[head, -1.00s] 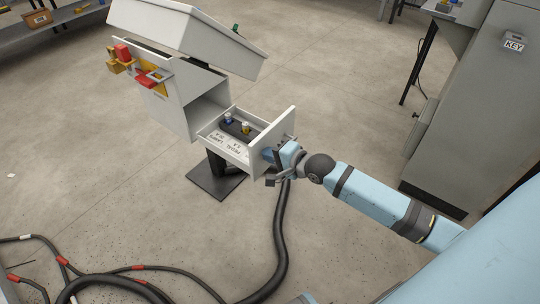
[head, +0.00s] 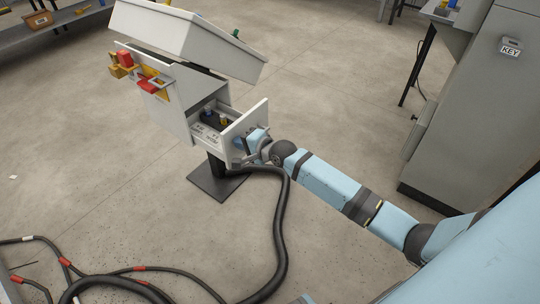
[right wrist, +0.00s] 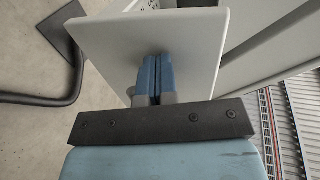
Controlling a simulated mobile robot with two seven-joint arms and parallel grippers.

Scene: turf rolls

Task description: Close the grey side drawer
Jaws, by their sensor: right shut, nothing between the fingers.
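The grey side drawer (head: 248,127) sticks partly out of the right side of the grey console box on a post. Small bottles and dark items lie inside it. My right gripper (head: 243,139) is at the outer face of the drawer front. In the right wrist view the gripper (right wrist: 156,62) is shut and empty, its blue fingers pointing at the pale drawer front (right wrist: 110,45). The fingertips appear to touch that panel, though the exact contact is hard to see. My left gripper is in neither view.
The console's sloped top (head: 190,35) overhangs the drawer opening. Red and yellow parts (head: 148,85) stick out on the console's left face. A thick black hose (head: 280,225) lies on the floor below my arm. A tall grey cabinet (head: 470,110) stands at the right.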

